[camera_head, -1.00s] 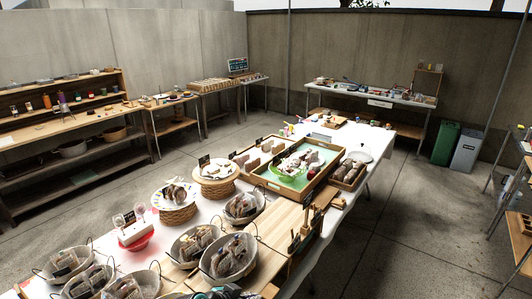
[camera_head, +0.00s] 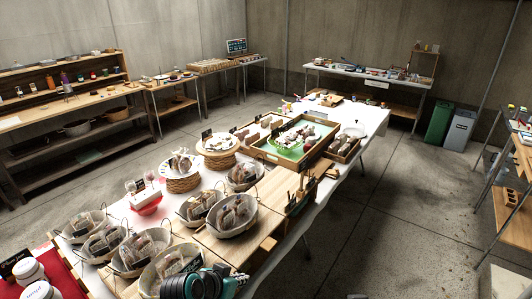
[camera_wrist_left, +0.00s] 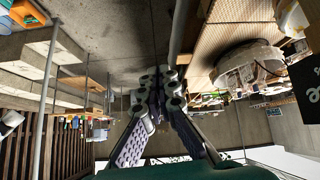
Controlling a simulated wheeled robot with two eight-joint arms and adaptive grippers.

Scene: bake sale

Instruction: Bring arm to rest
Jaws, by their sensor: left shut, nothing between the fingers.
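My left gripper (camera_head: 204,285) shows only in part, as a dark ribbed and teal shape at the bottom edge of the head view, in front of the near baskets. In the left wrist view the two dark, padded fingers of my left gripper (camera_wrist_left: 160,80) come together at their tips, with nothing between them. A bread basket (camera_wrist_left: 248,65) with wrapped goods is to the right of the fingers there. My right gripper is in neither view.
The long white-covered table (camera_head: 350,118) holds several handled baskets (camera_head: 232,215), a cake stand (camera_head: 182,182) and wooden trays (camera_head: 318,152). Jars (camera_head: 30,271) stand on a red cloth at lower left. Open concrete floor (camera_head: 400,220) lies to the right.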

